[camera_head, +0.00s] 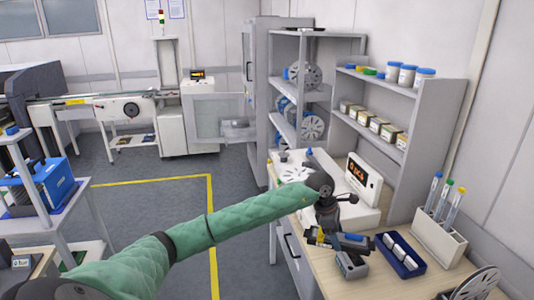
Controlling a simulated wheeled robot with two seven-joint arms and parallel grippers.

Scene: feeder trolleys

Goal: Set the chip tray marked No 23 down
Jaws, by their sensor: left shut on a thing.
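My left arm, in a green sleeve, comes in from the lower left and crosses to the bench at the right. My left gripper (350,242) points down and right at the near left edge of a blue tray (419,268) holding several white pieces. It looks shut on that edge, but the contact is small and partly hidden. The tray looks level, at or just above the bench top; I cannot tell if it touches. No number 23 can be read on it. My right gripper is not in view.
The wooden bench top (400,288) carries a white counter with an orange display (362,178), a rack of tubes (439,238) and a reel (478,285). A shelf with jars and boxes (385,95) stands behind. Bench front is partly clear.

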